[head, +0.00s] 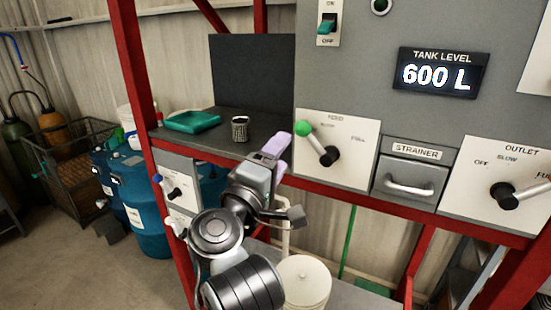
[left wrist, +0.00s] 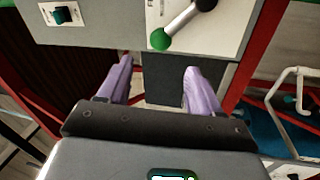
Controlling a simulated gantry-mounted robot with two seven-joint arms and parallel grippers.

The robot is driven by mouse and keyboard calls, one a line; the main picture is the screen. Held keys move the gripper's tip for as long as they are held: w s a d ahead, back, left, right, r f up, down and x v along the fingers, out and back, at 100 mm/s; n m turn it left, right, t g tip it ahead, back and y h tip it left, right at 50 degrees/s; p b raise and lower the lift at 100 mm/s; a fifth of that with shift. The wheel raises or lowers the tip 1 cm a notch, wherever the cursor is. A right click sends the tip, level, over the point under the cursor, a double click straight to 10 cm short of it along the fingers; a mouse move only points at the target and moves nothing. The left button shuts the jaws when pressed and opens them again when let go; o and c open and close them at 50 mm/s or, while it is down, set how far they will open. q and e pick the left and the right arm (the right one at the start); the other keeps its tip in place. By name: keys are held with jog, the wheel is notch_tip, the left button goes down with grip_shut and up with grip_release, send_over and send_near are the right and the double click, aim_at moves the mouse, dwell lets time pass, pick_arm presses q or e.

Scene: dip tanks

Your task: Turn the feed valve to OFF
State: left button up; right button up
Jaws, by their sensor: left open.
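The feed valve (head: 320,147) is a lever on a white plate, with a black hub and a green knob at its end. In the head view the lever points up and left, and its knob lies left of the SLOW print, covering any print behind it. FULL shows on the right. My left gripper (head: 278,146), with lavender fingers, is open just below and left of the plate. In the left wrist view the gap between the fingertips (left wrist: 158,70) is empty, and the green knob (left wrist: 160,39) lies just beyond it, apart from both fingers. My right gripper is out of view.
A strainer drawer (head: 408,184) and an outlet valve (head: 520,193) sit right of the feed plate. A dark shelf with a green tray (head: 192,121) and a mesh cup (head: 240,128) lies to the left. A red frame post (head: 134,75) stands farther left.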

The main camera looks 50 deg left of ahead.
pick_arm(q)
jog(key=shift+v, duration=0.75)
jog(key=shift+w+f, duration=0.1)
jog(key=shift+f, duration=0.05)
notch_tip(320, 180, down, 25)
jog(key=s+d+m+g+h+p, duration=0.1)
jog(key=s+m+g+h+p, duration=0.2)
jog(key=m+g, duration=0.35)
jog(key=s+d+f+m+g+h+p, duration=0.1)
jog(key=s+d+f+m+g+h, duration=0.1)
jog(key=s+d+f+m+g, duration=0.2)
jog(key=s+d+f+m+g+h+p, duration=0.2)
jog(key=s+d+f+m+g, duration=0.2)
jog(key=s+d+f+m, duration=0.5)
notch_tip(320, 180, down, 6)
jog(key=s+m, duration=0.2)
jog(key=shift+d+r+m+h, duration=0.25)
jog(key=shift+m+h, duration=0.1)
jog(key=shift+h, duration=0.05)
